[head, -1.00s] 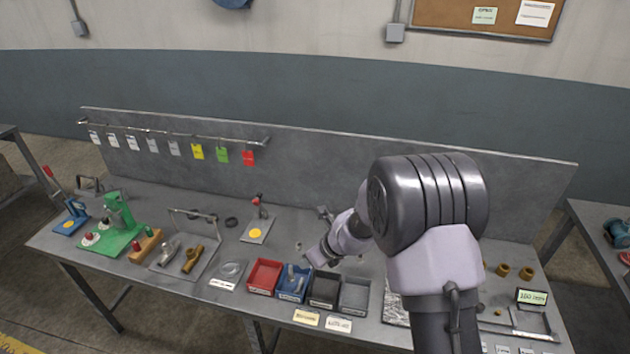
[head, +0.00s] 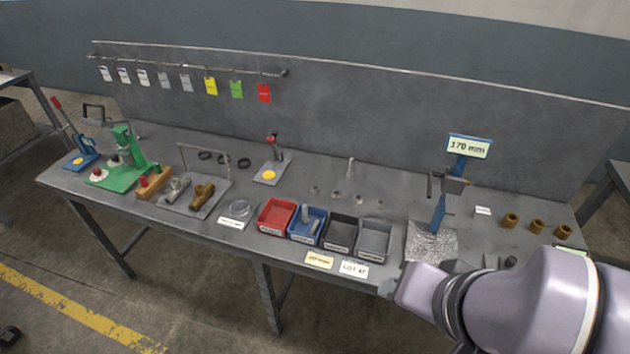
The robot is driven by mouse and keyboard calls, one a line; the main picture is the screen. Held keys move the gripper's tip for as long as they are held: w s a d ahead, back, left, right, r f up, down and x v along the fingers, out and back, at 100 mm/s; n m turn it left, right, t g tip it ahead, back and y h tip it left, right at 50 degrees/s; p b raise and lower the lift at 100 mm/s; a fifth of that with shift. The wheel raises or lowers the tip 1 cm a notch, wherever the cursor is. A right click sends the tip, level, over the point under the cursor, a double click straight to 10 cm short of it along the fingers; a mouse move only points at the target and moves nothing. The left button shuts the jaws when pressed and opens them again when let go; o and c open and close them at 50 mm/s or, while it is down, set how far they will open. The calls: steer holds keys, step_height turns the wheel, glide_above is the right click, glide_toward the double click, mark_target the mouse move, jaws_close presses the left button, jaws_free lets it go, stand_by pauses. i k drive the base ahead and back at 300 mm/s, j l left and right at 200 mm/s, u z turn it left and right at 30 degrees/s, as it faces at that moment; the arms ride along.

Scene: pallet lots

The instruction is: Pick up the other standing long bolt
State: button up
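One long bolt (head: 350,168) stands upright on the grey bench, toward the back panel. Several small, low round pieces stand in front of it; they are too small to make out. The blue bin (head: 305,238) holds a few grey bolt-like pieces (head: 311,217). My arm fills the lower right of the head view. My gripper (head: 387,290) appears as a small grey end at the bench's front edge, well apart from the standing bolt. Its fingers are too small and too hidden by my arm to show whether it is open or shut.
A red bin (head: 275,229), a black bin (head: 341,246) and a grey bin (head: 374,254) flank the blue one. A blue gauge stand (head: 440,213) marked 170 mm rises at right, with brass bushings (head: 536,226) beyond. Black rings (head: 224,160) lie left of the bolt.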

mark_target(349, 175)
steer(key=i+j, duration=0.4)
steer(key=j, duration=0.2)
steer(key=i+j+u, duration=0.1)
steer(key=i+j, duration=0.3)
steer(key=j, duration=0.2)
